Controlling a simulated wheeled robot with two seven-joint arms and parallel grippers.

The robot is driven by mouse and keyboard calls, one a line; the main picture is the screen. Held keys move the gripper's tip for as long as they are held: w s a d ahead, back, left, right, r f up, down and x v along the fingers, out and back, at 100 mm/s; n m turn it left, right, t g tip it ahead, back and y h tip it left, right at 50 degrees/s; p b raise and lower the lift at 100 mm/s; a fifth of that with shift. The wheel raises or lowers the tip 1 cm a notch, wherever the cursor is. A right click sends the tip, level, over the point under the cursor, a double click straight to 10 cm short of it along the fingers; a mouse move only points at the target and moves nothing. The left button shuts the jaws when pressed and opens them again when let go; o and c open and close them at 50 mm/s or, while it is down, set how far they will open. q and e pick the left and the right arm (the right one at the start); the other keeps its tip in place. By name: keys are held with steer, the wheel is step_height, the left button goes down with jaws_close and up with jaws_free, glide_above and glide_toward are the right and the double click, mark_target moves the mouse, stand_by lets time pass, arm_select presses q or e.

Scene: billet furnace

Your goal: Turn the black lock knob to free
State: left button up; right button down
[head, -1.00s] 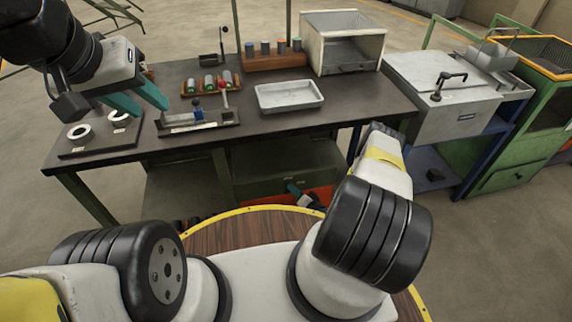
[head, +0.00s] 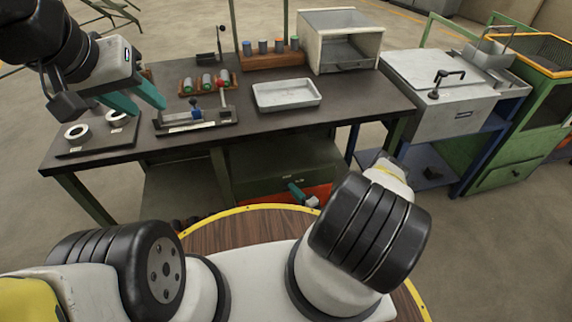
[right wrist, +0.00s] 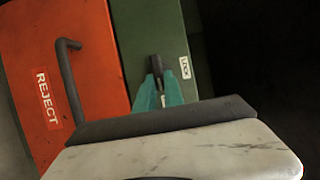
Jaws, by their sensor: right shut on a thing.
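The black lock knob (right wrist: 156,63) stands out from a green panel (right wrist: 150,25) in the right wrist view, with a small white label (right wrist: 185,67) to its right. My right gripper (right wrist: 157,82) has its teal fingers closed on the knob from below in that view. The fingers hide part of the knob, and I cannot read its turn position. In the head view, my right gripper (head: 297,192) shows small and partly hidden in front of the bench's underside. My left gripper (head: 136,100) is open and empty above the left end of the bench.
A red REJECT drawer (right wrist: 55,75) with a dark bar handle (right wrist: 70,90) lies left of the green panel. On the bench (head: 350,98) stand a white tray (head: 287,95), a fixture (head: 196,118) and ring parts (head: 77,132). A grey-lidded unit (head: 440,90) stands at right.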

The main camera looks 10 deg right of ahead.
steer(key=shift+s+f, duration=0.1)
stand_by(0.4)
steer(key=c, duration=1.4)
jaws_free()
steer(key=shift+c, duration=0.2)
steer(key=v, duration=0.7)
steer(key=shift+s+d, duration=0.15)
steer(key=shift+s, duration=0.15)
